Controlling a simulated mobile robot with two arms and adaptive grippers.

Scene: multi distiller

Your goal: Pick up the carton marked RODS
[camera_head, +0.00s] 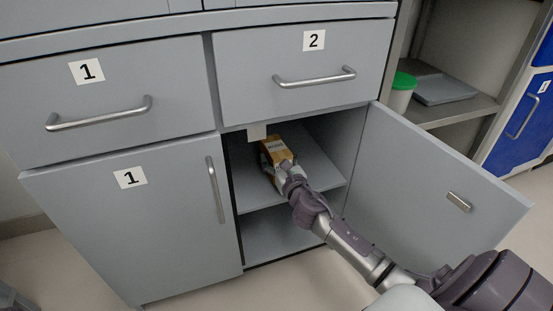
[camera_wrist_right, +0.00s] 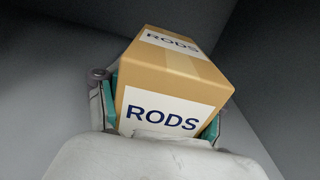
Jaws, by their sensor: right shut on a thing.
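The carton marked RODS (camera_head: 276,148) is a tan box with white labels, inside the open lower cupboard above its shelf board. In the right wrist view the carton (camera_wrist_right: 172,72) fills the middle, with RODS readable on its top and near faces. My right gripper (camera_head: 283,172) reaches in through the open doorway and is shut on the carton, with one finger on each side of it. I cannot tell whether the carton touches the shelf (camera_head: 312,178) or is slightly above it. My left gripper is not in view.
The cupboard door (camera_head: 430,190) stands open to the right of my right arm. Drawer 2 (camera_head: 305,75) is shut above the opening. Shut cupboard door 1 (camera_head: 130,225) is to the left. A green-lidded container (camera_head: 401,93) and grey tray (camera_head: 445,89) stand on a rack.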

